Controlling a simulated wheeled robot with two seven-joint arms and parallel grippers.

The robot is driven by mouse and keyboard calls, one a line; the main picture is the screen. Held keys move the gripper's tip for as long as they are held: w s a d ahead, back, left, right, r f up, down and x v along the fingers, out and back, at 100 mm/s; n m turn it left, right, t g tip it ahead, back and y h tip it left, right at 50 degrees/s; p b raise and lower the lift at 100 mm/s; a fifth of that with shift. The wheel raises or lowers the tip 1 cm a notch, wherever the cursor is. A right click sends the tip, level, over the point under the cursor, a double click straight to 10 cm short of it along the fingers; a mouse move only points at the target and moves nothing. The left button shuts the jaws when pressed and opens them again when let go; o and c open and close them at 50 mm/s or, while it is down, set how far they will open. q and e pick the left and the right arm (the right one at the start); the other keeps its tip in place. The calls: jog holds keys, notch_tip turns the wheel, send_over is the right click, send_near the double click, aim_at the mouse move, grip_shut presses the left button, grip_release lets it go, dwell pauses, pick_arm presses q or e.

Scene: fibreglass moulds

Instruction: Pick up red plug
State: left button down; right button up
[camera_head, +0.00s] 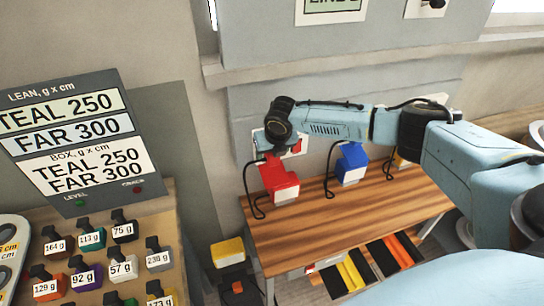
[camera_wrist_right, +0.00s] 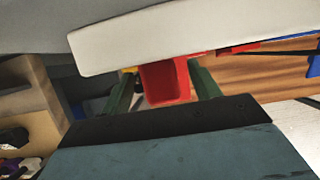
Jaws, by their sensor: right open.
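The red plug (camera_head: 280,184), a blocky red piece with a black cord, stands at the back left of the wooden table (camera_head: 330,222). My right arm reaches in from the right, and my right gripper (camera_head: 277,147) is above and behind the red plug, partly hidden by its own wrist. In the right wrist view the red plug (camera_wrist_right: 160,84) shows between the two dark green fingers of my right gripper (camera_wrist_right: 163,78), which are apart. I cannot tell whether they touch it. My left gripper is out of view.
A blue plug (camera_head: 351,164) with a cord stands right of the red one. A grey wall panel is behind the table. Labelled weights (camera_head: 92,240) fill a board at the left. A tray (camera_head: 370,265) with yellow, black and orange strips is below the front edge.

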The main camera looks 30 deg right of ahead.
jog(key=shift+c, duration=0.3)
jog(key=c, duration=1.1)
jog(key=shift+r, duration=0.15)
